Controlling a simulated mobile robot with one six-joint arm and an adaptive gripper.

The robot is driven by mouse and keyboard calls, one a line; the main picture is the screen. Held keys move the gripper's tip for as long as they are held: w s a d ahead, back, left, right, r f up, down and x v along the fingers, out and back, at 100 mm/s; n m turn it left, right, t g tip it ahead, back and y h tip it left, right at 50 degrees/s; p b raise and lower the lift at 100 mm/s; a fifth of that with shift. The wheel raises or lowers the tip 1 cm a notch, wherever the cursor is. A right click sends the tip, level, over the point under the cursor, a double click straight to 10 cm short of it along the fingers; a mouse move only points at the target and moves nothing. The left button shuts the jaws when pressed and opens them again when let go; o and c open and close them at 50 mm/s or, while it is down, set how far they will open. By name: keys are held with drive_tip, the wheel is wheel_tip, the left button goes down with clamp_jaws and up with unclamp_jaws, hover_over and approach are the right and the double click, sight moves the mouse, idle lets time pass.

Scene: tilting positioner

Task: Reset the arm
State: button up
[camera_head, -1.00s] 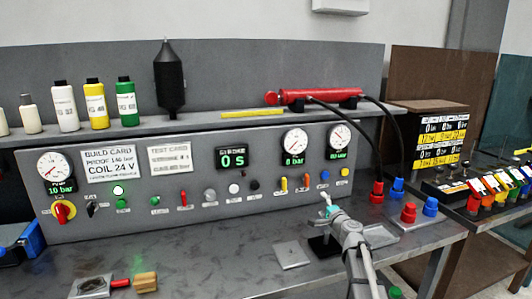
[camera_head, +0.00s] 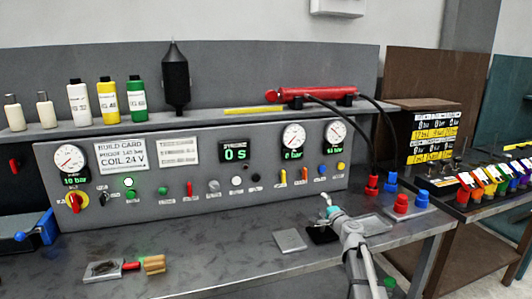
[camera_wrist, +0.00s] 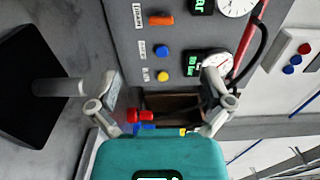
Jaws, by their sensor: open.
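My gripper (camera_wrist: 160,100) is open and empty in the wrist view, its two fingers spread wide to left and right. Between and beyond the fingers the wrist view shows small red and blue caps and part of the control panel (camera_wrist: 182,22). In the head view my arm rises from the lower right, and its end is over the bench near a dark square plate (camera_head: 322,235). The same control panel (camera_head: 205,209) stands behind, with gauges, knobs and a lit display.
A grey plate (camera_head: 290,239) lies left of my arm. Red and blue caps (camera_head: 401,204) stand to its right. A shelf (camera_head: 210,118) holds bottles and a red cylinder (camera_head: 305,95). The bench's middle (camera_head: 220,250) is clear.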

drive_tip(key=s+a+f+n+g+p, duration=0.1)
drive_tip(key=s+a+f+n+g, duration=0.1)
drive_tip(key=s, duration=0.3)
drive_tip(key=s+a+f+n+g+y+p, duration=0.1)
drive_tip(key=s+a+f+n+g, duration=0.1)
drive_tip(key=s+a+n+g, duration=0.2)
drive_tip(key=s+a+f+n+g+y+p, duration=0.1)
drive_tip(key=s+a+f+n+g, duration=0.2)
drive_tip(key=s, duration=0.3)
drive_tip(key=shift+s+a+f+n+p, duration=0.1)
drive_tip(key=shift+a+n+p, duration=0.35)
drive_tip(key=shift+n, duration=0.45)
drive_tip(key=s+d+f+n+g+h+p, duration=0.1)
drive_tip(key=s+d+f+g+h, duration=0.1)
drive_tip(key=s, duration=0.7)
drive_tip(key=s+d+f+n+g+h+p, duration=0.2)
drive_tip(key=s+d+g+h, duration=0.2)
drive_tip(key=s, duration=0.6)
drive_tip(key=shift+d+f+n+g+h, duration=0.25)
drive_tip(key=shift+g+h, duration=0.35)
drive_tip(key=shift+g, duration=0.5)
